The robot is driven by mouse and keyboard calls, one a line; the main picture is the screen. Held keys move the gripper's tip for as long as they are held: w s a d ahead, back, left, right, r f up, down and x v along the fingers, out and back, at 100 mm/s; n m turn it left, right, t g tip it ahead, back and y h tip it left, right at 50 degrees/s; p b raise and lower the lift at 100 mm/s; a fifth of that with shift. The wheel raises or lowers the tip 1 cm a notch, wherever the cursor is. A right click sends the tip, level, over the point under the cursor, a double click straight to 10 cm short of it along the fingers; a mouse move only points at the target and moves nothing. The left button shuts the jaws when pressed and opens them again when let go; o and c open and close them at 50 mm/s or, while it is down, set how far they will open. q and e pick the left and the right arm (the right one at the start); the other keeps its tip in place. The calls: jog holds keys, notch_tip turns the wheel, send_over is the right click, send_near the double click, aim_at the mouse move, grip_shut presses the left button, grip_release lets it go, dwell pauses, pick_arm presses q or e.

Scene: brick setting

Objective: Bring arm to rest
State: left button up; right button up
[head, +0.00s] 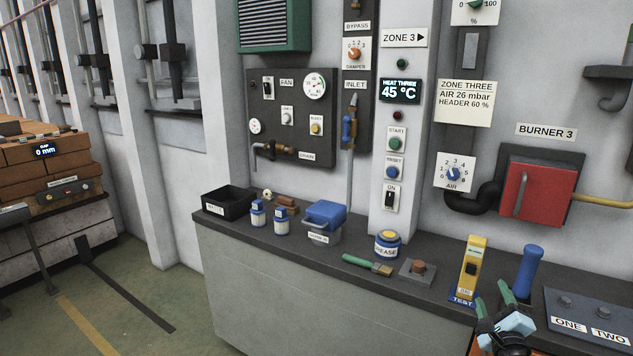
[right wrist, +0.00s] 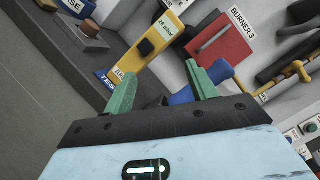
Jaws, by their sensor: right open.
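My right gripper (head: 497,296) is at the lower right of the head view, over the front edge of the dark counter (head: 345,243). In the right wrist view its two green fingers (right wrist: 163,88) stand apart with nothing held between them. A blue-handled tool (head: 528,272) stands upright just beyond it, and its blue handle (right wrist: 190,95) shows behind the fingers; I cannot tell whether they touch. A yellow tester (head: 470,262) stands to the left of the gripper. My left gripper is not in view.
On the counter are a grease tin (head: 387,244), a brush (head: 367,264), a blue-lidded container (head: 325,222), small bottles and a black bin (head: 228,203). A panel marked ONE and TWO (head: 590,318) is at the right. The red burner box (head: 538,195) is on the wall.

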notch_tip(320, 180, down, 7)
jog(key=a+n+g+y, duration=0.2)
jog(key=n+g, duration=0.2)
jog(key=n, duration=2.4)
jog(key=s+a+f+g+y, duration=0.1)
jog(key=s+a+f, duration=0.2)
jog(key=s+f, duration=0.35)
jog(key=s+a+f+n+g+y, duration=0.1)
jog(key=s+a+f, duration=0.35)
jog(key=s, duration=0.25)
jog(key=s+a+f+g, duration=0.1)
jog(key=s+a+f, duration=0.2)
jog(key=s+f, duration=0.35)
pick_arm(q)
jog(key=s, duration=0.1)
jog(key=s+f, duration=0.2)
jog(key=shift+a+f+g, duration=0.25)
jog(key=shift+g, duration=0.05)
pick_arm(e)
jog(key=s+a+f+g+y, duration=0.1)
jog(key=s+a, duration=0.2)
jog(key=s, duration=1)
jog(key=s+a+f+m+g, duration=0.1)
jog(key=s+a, duration=0.3)
jog(key=s, duration=0.8)
jog(key=shift+s+a+f+g+y, duration=0.25)
jog(key=shift+s+f+g+y, duration=0.2)
jog(key=shift+g, duration=0.25)
